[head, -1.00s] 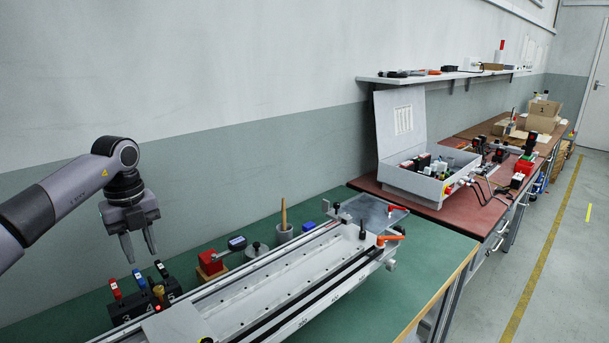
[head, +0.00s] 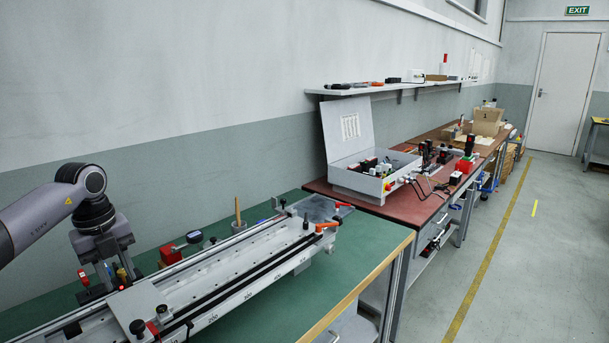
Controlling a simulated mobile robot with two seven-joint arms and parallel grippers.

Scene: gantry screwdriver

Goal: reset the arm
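My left gripper (head: 117,275) is in the left part of the head view, pointing down with its two fingers apart and nothing seen between them. Its fingers overlap the handles of a dark screwdriver rack (head: 92,294) on the green bench; I cannot tell whether they touch. A red handle (head: 83,277) shows left of the fingers, and blue and yellow handles are partly hidden by them. The long grey gantry fixture (head: 225,255) lies across the bench in front of the rack and hides its lower part. My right gripper is not in view.
The green bench (head: 365,253) has free room right of the fixture. Behind it are a red block (head: 170,254) and a holder with a wooden handle (head: 238,213). An open grey control box (head: 362,182) stands on the red-brown bench beyond. The floor at right is clear.

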